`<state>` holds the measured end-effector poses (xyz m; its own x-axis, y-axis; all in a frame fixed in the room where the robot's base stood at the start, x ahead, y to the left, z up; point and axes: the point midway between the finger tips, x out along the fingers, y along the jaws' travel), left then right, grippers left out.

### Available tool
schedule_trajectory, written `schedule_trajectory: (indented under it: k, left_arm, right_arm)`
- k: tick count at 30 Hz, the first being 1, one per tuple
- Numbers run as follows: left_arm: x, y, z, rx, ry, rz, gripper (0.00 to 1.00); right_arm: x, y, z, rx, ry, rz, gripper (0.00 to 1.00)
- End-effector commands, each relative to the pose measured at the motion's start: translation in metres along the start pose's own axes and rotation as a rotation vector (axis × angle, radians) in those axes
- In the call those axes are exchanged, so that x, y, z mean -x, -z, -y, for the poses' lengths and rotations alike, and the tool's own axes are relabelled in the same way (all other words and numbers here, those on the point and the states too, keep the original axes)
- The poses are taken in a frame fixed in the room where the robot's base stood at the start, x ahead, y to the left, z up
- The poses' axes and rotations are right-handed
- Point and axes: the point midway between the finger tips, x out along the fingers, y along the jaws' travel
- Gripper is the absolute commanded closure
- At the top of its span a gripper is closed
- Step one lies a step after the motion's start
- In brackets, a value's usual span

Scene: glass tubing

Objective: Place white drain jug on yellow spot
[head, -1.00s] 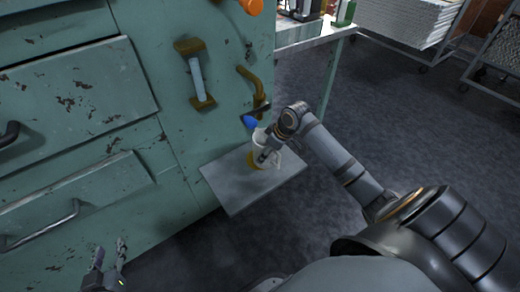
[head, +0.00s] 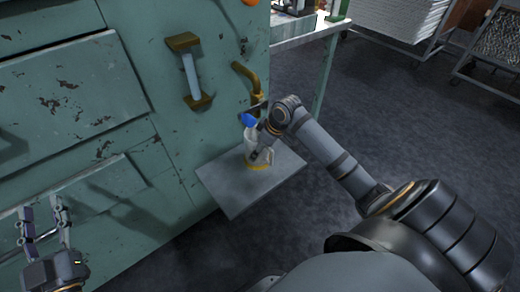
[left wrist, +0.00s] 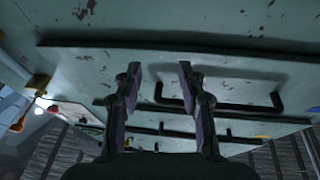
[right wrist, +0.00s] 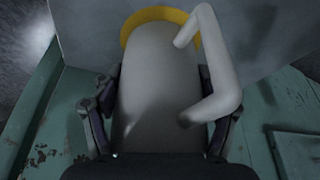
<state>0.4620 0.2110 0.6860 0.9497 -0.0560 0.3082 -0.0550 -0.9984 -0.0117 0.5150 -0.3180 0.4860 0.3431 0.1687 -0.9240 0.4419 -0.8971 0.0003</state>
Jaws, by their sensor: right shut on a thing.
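The white drain jug (head: 257,154) is at the small grey shelf on the cabinet side, below the brass pipe with the blue tip. My right gripper (head: 262,150) is shut on it; the right wrist view shows the jug body (right wrist: 155,80) between the fingers, with its handle at the right. The yellow spot (head: 258,166) shows as a rim around the jug's base, and as an arc in the right wrist view (right wrist: 150,16). I cannot tell whether the jug touches the shelf. My left gripper (head: 42,220) is open and empty before the cabinet drawers, also in the left wrist view (left wrist: 160,85).
The grey shelf (head: 230,190) juts from the green cabinet (head: 80,100). The brass pipe (head: 246,78) and its blue tip (head: 248,120) hang close above the jug. A handle (head: 190,72) stands out left of the pipe.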

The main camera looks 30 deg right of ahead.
Motion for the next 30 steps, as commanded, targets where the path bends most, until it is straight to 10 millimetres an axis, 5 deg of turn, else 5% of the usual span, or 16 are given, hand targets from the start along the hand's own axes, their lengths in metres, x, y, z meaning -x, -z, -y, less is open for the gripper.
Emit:
schedule_trajectory:
  k: [15, 30]
  left_arm:
    - [0.001, 0.085, -0.002, -0.026, -0.008, -0.358, 0.6]
    - [0.002, 0.092, -0.003, -0.028, -0.009, -0.386, 0.6]
  right_arm:
    - [-0.004, -0.001, 0.002, 0.004, 0.001, -0.001, 0.6]
    - [-0.004, -0.001, 0.003, 0.004, 0.001, 0.0, 0.6]
